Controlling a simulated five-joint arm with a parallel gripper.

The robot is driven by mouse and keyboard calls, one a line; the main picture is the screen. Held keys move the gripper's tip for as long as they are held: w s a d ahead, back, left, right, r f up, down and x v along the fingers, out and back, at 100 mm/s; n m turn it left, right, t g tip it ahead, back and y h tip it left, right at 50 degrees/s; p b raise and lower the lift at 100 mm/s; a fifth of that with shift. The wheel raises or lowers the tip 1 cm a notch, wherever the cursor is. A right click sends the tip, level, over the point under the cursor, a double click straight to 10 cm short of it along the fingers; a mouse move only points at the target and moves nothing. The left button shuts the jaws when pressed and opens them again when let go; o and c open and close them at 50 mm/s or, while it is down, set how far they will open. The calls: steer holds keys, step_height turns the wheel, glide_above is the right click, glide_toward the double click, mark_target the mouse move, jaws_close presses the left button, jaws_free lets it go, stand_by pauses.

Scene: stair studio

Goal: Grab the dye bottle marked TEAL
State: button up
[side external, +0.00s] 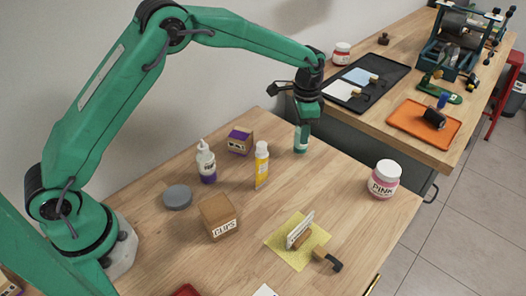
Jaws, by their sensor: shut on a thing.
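A small teal-green bottle (301,143) stands at the far right part of the wooden table, below my gripper. Its label cannot be read from here. My gripper (304,124) points down and is shut on the upper part of this bottle. The bottle's top is hidden by the gripper. The bottle looks upright, and whether its base touches the table is hard to tell.
A yellow bottle (262,166), a white and purple bottle (206,162), a purple-marked box (240,141) and a CLIPS box (217,217) stand to the left. A PINK jar (384,180) stands at right. A yellow cloth (287,247) lies in front. Bare wood surrounds the teal bottle.

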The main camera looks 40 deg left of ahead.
step_height(320, 180, up, 3)
steer(key=shift+f, duration=0.1)
steer(key=s+d+r, duration=0.6)
steer(key=s+d, duration=0.2)
steer(key=shift+d+r, duration=0.25)
steer(key=shift+r, duration=0.1)
